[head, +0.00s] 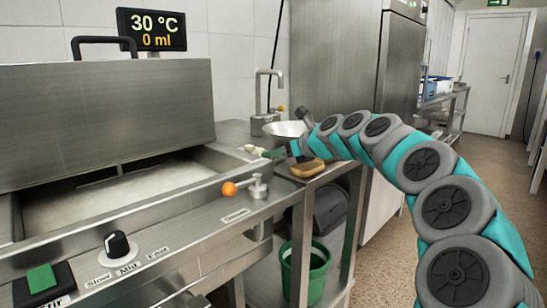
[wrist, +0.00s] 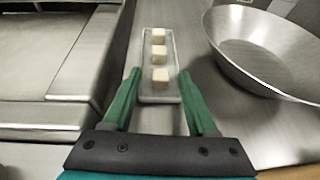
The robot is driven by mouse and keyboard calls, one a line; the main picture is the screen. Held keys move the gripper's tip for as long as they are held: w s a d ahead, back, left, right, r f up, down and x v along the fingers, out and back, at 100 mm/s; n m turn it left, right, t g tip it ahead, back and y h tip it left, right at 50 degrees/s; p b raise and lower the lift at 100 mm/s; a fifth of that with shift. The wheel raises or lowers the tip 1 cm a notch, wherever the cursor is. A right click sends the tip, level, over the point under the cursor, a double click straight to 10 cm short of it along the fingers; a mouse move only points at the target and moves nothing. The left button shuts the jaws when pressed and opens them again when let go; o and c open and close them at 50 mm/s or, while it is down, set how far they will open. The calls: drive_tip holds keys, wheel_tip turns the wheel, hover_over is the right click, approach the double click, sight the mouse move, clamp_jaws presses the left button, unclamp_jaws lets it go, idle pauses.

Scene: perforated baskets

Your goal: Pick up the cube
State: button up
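Three pale, cream-coloured cubes stand in a row on a narrow tray (wrist: 173,94). In the wrist view the near cube (wrist: 160,75), the middle cube (wrist: 159,53) and the far cube (wrist: 158,36) line up away from me. My gripper (wrist: 158,82) is open, with its green fingers spread either side of the tray's near end and nothing held between them. The near cube appears just ahead of the fingertips. In the head view my gripper (head: 273,153) is at the counter, beside small pale cubes (head: 254,149); its fingers are too small there to judge.
A wide metal bowl (wrist: 268,52) stands right of the tray; it also shows in the head view (head: 285,130). A large steel cooker (head: 105,110) with an open pan is on the left. A tap (head: 265,100) rises behind. A wooden board (head: 308,168) lies at the counter's front.

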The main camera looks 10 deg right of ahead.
drive_tip(key=shift+a+f, duration=0.1)
drive_tip(key=shift+f, duration=0.35)
clamp_jaws()
drive_tip(key=shift+f, duration=0.1)
